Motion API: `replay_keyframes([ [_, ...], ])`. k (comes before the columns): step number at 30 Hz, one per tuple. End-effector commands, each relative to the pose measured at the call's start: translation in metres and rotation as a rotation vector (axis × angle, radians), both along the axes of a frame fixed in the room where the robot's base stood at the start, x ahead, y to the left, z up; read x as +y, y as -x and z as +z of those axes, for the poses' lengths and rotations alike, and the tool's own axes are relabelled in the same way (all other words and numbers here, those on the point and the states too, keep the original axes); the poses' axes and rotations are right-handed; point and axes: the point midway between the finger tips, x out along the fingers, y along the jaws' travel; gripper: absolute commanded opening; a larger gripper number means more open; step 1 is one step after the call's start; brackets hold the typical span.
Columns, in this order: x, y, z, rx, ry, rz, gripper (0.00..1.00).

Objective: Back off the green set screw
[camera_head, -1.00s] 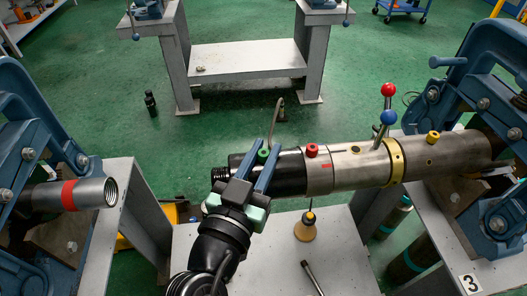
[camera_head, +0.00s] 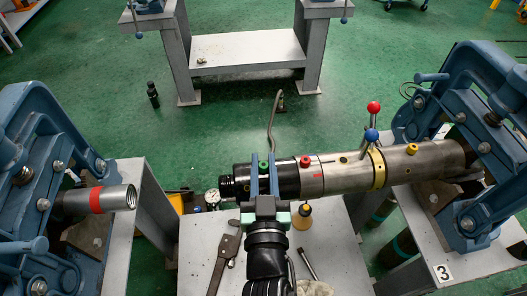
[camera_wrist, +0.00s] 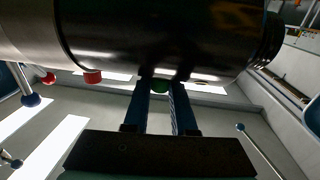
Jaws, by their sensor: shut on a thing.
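The green set screw (camera_head: 263,166) stands on the black end section (camera_head: 284,181) of the pipe tool, which the right vise (camera_head: 478,130) holds level. My gripper (camera_head: 264,172) reaches over this black section with its two blue fingers, one on each side of the green screw. The fingers are shut on the green screw. In the wrist view the green screw (camera_wrist: 160,86) shows between the fingertips, partly hidden by them. A red screw (camera_head: 305,161) and a yellow screw (camera_head: 412,149) sit farther right along the tool.
A lever with red and blue balls (camera_head: 372,122) rises from the tool near a yellow ring (camera_head: 378,169). The left vise (camera_head: 45,150) holds a pipe with a red band (camera_head: 95,199).

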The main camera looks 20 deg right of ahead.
Motion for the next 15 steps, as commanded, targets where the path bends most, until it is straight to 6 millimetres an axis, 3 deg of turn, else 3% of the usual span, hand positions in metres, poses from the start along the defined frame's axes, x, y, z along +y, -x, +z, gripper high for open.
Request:
replay_keyframes([
  [15, 0.0021, -0.0002, 0.0028, 0.008, 0.001, 0.17, 0.0],
])
